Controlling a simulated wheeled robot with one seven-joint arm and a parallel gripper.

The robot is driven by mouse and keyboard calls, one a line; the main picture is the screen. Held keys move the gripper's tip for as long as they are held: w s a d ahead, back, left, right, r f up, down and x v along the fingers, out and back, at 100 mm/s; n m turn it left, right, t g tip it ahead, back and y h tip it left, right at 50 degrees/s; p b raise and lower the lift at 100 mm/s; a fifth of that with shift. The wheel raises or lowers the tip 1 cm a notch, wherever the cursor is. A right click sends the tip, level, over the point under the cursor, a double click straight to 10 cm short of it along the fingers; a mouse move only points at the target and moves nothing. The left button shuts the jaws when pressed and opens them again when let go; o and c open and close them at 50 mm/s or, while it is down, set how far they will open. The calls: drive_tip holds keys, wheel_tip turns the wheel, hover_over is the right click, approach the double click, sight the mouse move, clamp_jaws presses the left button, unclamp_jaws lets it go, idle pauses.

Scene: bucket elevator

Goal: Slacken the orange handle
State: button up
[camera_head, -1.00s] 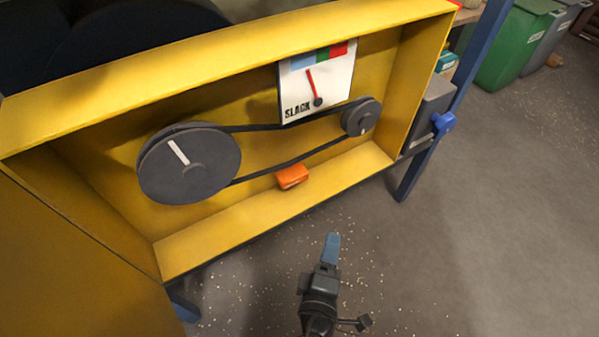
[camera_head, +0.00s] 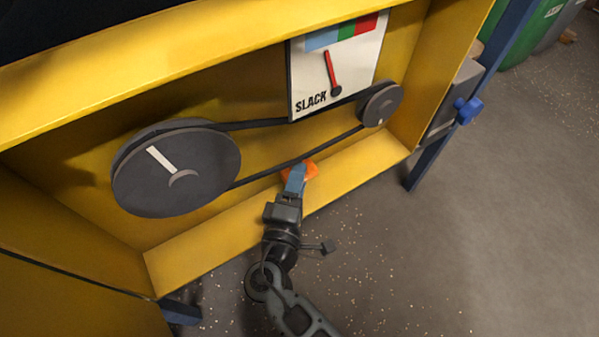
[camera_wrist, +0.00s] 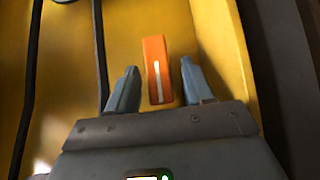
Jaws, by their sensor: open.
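The orange handle (camera_head: 312,168) sits low inside the yellow housing, below the belt, and is partly hidden by my gripper in the head view. In the wrist view the orange handle (camera_wrist: 155,62) is a narrow block with a white line along it. My gripper (camera_head: 297,172) reaches over the housing's front edge. In the wrist view my gripper's blue-grey fingers (camera_wrist: 156,82) are open, with the handle's near end between them and gaps on both sides. Nothing is held. The SLACK gauge (camera_head: 352,75) has its red needle pointing up, slightly left, towards the blue part of its scale.
A large grey pulley (camera_head: 205,185) and a small grey pulley (camera_head: 388,100) carry a slack-looking black belt (camera_head: 250,124). The yellow housing (camera_head: 225,238) has a lower ledge in front. A blue knob (camera_head: 467,110) is on the right side.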

drive_tip(key=shift+w+d, duration=0.2)
drive_tip(key=shift+w, duration=0.85)
clamp_jaws()
